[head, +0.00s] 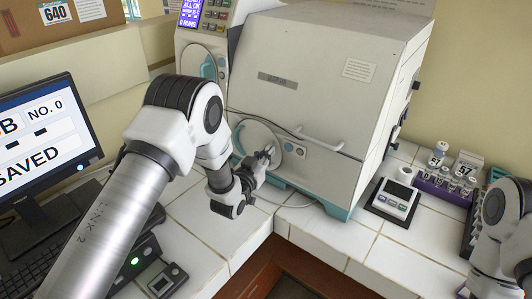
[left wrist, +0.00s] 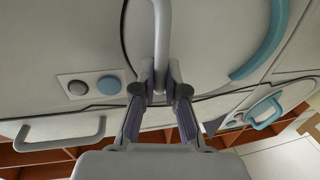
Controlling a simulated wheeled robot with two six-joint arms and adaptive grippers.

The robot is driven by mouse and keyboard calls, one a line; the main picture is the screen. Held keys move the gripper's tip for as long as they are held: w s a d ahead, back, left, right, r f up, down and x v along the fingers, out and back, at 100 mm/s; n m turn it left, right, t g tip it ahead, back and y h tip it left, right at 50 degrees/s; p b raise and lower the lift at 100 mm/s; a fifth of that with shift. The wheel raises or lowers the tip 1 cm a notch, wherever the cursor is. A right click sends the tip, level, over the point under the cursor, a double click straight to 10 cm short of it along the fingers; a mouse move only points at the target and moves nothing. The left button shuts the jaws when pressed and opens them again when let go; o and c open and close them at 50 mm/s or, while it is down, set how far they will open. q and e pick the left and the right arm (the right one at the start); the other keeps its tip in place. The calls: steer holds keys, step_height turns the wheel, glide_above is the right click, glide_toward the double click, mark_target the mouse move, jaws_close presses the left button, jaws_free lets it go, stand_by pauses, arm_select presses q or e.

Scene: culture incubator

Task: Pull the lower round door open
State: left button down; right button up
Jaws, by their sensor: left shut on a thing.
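The lower round door (head: 258,133) is a pale disc low on the front of the big off-white incubator (head: 300,85), with a teal arc at its left edge. The door also fills the upper middle of the left wrist view (left wrist: 205,40). My left gripper (head: 266,155) is in front of the door. In the left wrist view my left gripper (left wrist: 160,84) is shut on the door's pale bar handle (left wrist: 162,35). The door looks flush or nearly flush with the front; a small gap cannot be told. My right gripper is not seen; only part of that arm shows at the right.
A white bar handle (head: 320,138) sticks out right of the door. A narrow unit with a teal-handled round door (head: 207,68) stands at the left. A small keypad device (head: 396,199) and a purple vial rack (head: 447,187) stand at the right. A monitor (head: 40,140) is at the left.

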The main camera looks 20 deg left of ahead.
arm_select(q)
steer(key=shift+a+r+m+h, duration=0.15)
steer(key=shift+m+h, duration=0.15)
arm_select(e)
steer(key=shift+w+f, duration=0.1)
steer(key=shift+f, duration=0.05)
